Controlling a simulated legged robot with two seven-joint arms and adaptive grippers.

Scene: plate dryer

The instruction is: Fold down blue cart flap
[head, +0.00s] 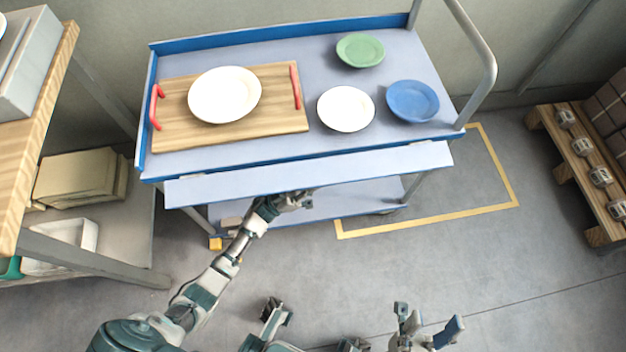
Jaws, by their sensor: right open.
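The blue cart (230,147) stands at the top middle in the head view. Its flap (370,164) is a long pale blue panel along the cart's front edge, sticking outward from the blue rim. My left gripper (300,198) is at the flap's lower edge, near its middle, partly hidden under it. I cannot tell whether it touches the flap or whether its fingers are open. My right gripper (430,328) is open and empty, low over the floor at the bottom, well away from the cart.
On the cart top are a wooden tray (180,130) with red handles and a white plate (225,95), another white plate (346,109), a green plate (360,50) and a blue plate (412,101). A wooden bench (45,120) stands left, a pallet (570,165) right. Floor in front is clear.

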